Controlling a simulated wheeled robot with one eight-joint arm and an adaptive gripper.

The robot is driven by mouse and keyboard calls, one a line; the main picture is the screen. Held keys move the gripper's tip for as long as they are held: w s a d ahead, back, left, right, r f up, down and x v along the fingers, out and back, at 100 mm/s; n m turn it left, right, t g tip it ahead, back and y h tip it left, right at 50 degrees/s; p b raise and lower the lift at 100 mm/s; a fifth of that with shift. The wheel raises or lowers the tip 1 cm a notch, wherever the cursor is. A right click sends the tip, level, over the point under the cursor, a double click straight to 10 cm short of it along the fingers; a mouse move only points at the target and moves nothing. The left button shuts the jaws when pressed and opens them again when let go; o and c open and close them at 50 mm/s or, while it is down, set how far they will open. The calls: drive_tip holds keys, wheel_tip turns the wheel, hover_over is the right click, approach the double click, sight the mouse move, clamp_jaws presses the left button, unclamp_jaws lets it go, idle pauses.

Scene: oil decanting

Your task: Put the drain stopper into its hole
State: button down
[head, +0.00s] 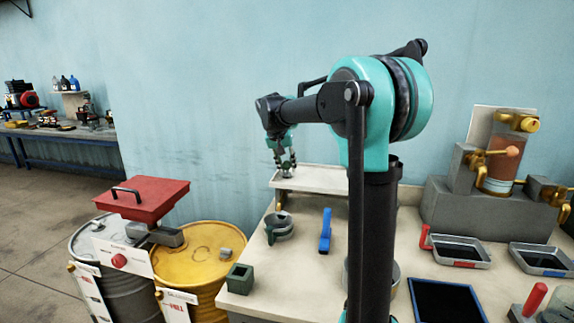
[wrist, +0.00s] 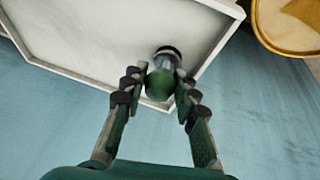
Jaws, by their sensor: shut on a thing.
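The drain stopper (wrist: 160,84) has a green rounded knob and a grey, shiny body. It sits between the fingers of my gripper (wrist: 161,80), which is shut on it. The stopper's far end meets a dark ring on the pale tray (wrist: 85,35), close to the tray's rim. I cannot tell whether that ring is the hole or part of the stopper, nor how deep the stopper sits. In the head view my gripper (head: 284,168) points down at the left end of the white tray (head: 325,180). The stopper is too small to make out there.
A yellow drum (head: 190,262) and a grey drum with a red box (head: 142,200) stand left of the bench. A grey pot (head: 280,228), a blue tool (head: 326,232) and a green block (head: 240,279) lie in front of the tray. Shallow pans (head: 460,252) lie right.

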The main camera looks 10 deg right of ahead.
drive_tip(key=shift+f, duration=0.3)
drive_tip(key=c, duration=1.1)
unclamp_jaws()
drive_tip(key=v, duration=1.2)
drive_tip(key=shift+a, duration=0.15)
